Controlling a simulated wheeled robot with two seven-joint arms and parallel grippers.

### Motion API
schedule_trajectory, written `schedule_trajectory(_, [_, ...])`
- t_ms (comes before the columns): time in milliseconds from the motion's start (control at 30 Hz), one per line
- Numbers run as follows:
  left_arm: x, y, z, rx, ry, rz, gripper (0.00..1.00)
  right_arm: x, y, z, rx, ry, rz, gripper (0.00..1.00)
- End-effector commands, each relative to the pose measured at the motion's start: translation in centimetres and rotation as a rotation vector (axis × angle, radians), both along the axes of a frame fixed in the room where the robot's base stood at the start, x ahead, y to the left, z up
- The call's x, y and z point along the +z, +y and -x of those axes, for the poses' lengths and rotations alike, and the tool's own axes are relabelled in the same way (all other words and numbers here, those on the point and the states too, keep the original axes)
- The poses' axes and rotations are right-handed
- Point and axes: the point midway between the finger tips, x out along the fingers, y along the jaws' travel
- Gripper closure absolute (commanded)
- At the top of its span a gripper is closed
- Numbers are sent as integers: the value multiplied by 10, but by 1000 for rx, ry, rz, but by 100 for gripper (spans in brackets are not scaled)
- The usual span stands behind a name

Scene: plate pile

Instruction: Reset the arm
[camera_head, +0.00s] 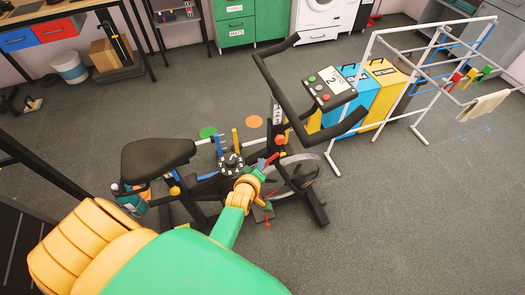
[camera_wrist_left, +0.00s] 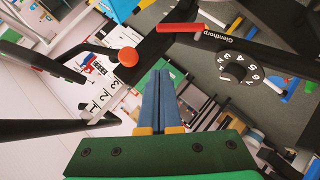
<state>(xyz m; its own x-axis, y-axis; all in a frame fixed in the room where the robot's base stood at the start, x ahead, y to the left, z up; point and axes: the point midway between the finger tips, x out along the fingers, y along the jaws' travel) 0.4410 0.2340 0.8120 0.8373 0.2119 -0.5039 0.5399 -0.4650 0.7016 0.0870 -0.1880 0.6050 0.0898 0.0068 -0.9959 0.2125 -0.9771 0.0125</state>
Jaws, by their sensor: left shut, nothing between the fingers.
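My left arm comes in from the bottom left of the head view, with green and yellow links. It reaches over the frame of an exercise bike (camera_head: 158,155). My left gripper (camera_head: 262,166) is beside the bike's black numbered dial (camera_head: 231,162) and below its red knob (camera_head: 280,140). In the left wrist view, the blue fingers of my left gripper (camera_wrist_left: 160,75) lie together, shut and empty. The red knob (camera_wrist_left: 128,57) is up and left of the fingertips there, and the dial (camera_wrist_left: 232,68) is to the right. My right gripper is in neither view.
The bike's black handlebar (camera_head: 265,72) and console (camera_head: 328,88) rise beyond the gripper. A blue bin (camera_head: 362,95) and a yellow bin (camera_head: 385,100) stand by a white drying rack (camera_head: 420,132). A workbench (camera_head: 60,22) is at the far left. Grey floor on the right is clear.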

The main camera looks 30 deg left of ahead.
Motion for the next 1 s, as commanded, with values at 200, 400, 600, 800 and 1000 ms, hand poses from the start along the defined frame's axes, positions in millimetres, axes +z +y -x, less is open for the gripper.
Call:
schedule_trajectory(200, [1,-1,3,1,-2,0,100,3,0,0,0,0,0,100])
schedule_trajectory(400, [1,-1,3,1,-2,0,100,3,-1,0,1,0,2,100])
schedule_trajectory(600, [-19,-11,16,-65,66,-39,100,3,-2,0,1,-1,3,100])
schedule_trajectory(800, [-137,-58,146,-576,505,-314,100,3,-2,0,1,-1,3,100])
schedule_trajectory(1000, [-196,-55,302,-1067,839,-500,100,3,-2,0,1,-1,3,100])
